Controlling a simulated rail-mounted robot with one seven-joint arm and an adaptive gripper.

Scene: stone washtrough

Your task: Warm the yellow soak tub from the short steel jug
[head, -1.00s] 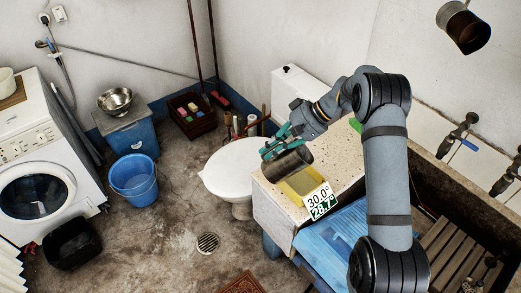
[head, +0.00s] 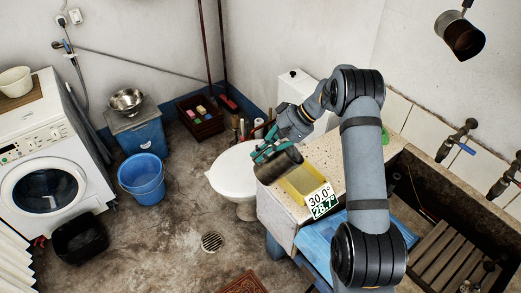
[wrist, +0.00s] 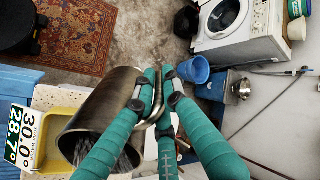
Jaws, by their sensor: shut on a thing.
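My gripper (head: 268,151) is shut on the short steel jug (head: 281,165) by its handle. The jug is tipped to near horizontal beside and above the left rim of the yellow soak tub (head: 318,181). In the wrist view the jug (wrist: 112,100) has its wide mouth at lower left, towards the tub (wrist: 62,97), with grey streaks at the mouth. I cannot tell whether water is running out. The tub stands on the speckled counter and holds a flat yellowish surface. A label (head: 321,200) at the tub reads 30.0° above and 28.7° in green.
The speckled counter (head: 330,150) borders the stone trough (head: 408,178) with a wooden rack (head: 445,245) on the right. A blue board (head: 322,238) lies in front. A white toilet (head: 230,170) stands left of the counter. Another steel vessel (head: 462,38) hangs at upper right.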

